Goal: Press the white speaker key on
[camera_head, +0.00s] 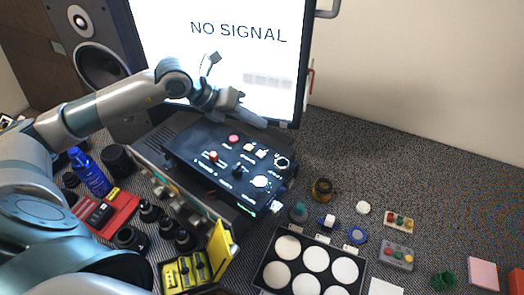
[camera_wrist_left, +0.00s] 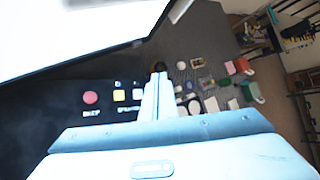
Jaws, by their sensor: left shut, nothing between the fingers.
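A black control panel (camera_head: 205,150) lies tilted on a box in front of the monitor. Near its far edge are a red button (camera_head: 233,139), a pale yellow key (camera_head: 249,147) and a white key (camera_head: 262,153). In the left wrist view, the red button (camera_wrist_left: 90,97), yellow key (camera_wrist_left: 119,95) and white key (camera_wrist_left: 138,94) form a row left of my fingers. Their labels are too small to read surely. My left gripper (camera_head: 264,124) is shut and empty, beyond the keys by the monitor's lower edge. Its fingertips (camera_wrist_left: 158,76) appear apart from the white key. My right gripper is not in view.
The monitor (camera_head: 225,50) reads NO SIGNAL and stands close behind my left gripper. A black knob (camera_head: 282,162) is right of the white key. A tray of white discs (camera_head: 311,265), small parts and a yellow case (camera_head: 220,243) surround the box. Grey mat lies bare at back right.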

